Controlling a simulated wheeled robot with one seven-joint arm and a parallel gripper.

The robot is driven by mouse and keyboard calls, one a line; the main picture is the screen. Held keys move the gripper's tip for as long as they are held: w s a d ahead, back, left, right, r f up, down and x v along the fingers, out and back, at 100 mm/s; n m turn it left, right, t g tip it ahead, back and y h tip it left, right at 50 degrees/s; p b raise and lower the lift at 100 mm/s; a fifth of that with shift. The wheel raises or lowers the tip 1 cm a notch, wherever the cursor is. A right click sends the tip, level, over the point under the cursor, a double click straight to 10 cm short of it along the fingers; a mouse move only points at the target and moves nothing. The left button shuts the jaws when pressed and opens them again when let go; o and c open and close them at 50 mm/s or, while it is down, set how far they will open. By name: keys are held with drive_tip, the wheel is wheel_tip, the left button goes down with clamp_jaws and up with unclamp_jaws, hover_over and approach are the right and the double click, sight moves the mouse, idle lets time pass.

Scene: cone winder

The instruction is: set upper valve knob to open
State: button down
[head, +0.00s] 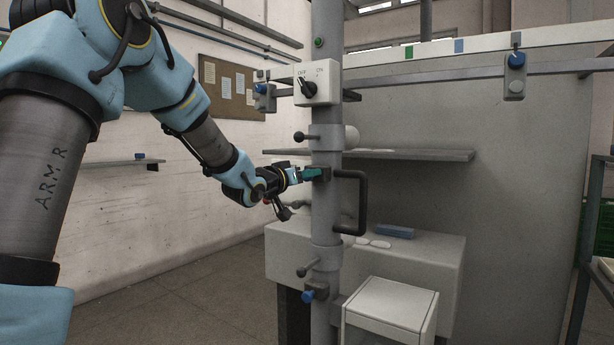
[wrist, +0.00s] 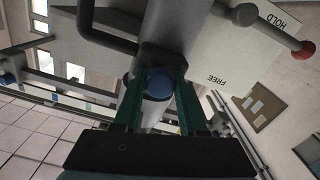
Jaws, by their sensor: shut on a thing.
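The upper valve knob (wrist: 158,82) is a round blue knob on a dark block (head: 323,174) on the grey upright post. In the wrist view it sits between the two green fingers of my gripper (wrist: 159,92). My gripper (head: 311,174) also shows in the head view, reaching the block from the left, with its fingers shut on the knob. The knob is hidden behind the fingers in the head view. No open or closed marking for this knob is readable, so I cannot tell its setting.
A lower valve with a blue knob (head: 308,296) is on the same post (head: 326,215). A black handle (head: 362,203) juts right of the post. An OFF switch box (head: 317,83) and a ball lever (head: 305,137) are above. A HOLD/FREE plate (wrist: 240,50) shows in the wrist view.

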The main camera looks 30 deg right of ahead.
drive_tip(key=v, duration=0.4)
drive_tip(key=shift+a, duration=0.15)
drive_tip(key=shift+f, duration=0.1)
drive_tip(key=shift+c, duration=2.3)
unclamp_jaws()
drive_tip(key=shift+s, duration=0.1)
drive_tip(key=shift+a, duration=0.15)
drive_tip(key=b+v, duration=0.2)
drive_tip(key=v, duration=0.8)
drive_tip(key=shift+s+a, duration=0.2)
drive_tip(key=shift+a, duration=0.1)
